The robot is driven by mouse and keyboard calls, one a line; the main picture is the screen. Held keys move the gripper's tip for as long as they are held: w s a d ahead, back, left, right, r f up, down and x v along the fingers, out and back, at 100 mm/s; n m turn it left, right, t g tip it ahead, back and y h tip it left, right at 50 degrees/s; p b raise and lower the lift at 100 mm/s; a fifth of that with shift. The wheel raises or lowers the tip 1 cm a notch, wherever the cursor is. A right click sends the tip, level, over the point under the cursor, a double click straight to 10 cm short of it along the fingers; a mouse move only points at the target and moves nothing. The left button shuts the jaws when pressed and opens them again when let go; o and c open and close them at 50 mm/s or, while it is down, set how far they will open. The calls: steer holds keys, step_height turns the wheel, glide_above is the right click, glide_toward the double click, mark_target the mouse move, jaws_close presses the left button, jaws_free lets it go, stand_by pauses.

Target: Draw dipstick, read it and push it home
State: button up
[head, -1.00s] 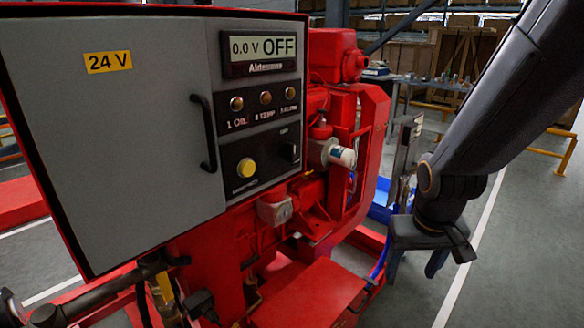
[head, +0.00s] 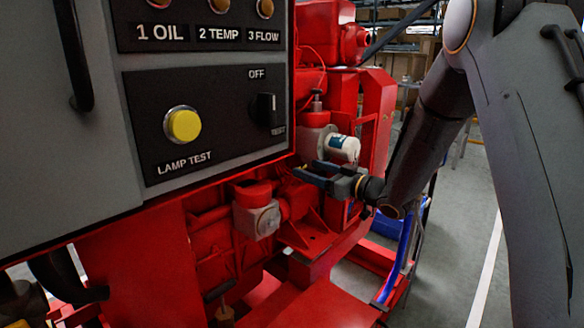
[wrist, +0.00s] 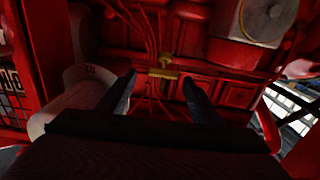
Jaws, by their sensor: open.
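My gripper (head: 305,171) is in front of the red engine, beside the white canister, with its fingers pointing left. In the wrist view my gripper (wrist: 159,80) is open, its two dark fingers apart. A small brass-yellow T-shaped piece (wrist: 163,69) shows ahead between the fingertips and looks like the dipstick's handle, though the picture is too dark to be sure. Nothing is visibly held between the fingers. I cannot make out the dipstick for certain in the head view.
The grey control panel (head: 200,110) with its yellow lamp-test button (head: 183,125) stands close at the left. The white canister (head: 343,148) is beside my gripper and also shows in the wrist view (wrist: 75,85). Open floor lies right.

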steer(key=x, duration=0.8)
steer(key=shift+s+a, duration=0.15)
steer(key=shift+s, duration=0.15)
steer(key=shift+c, duration=0.4)
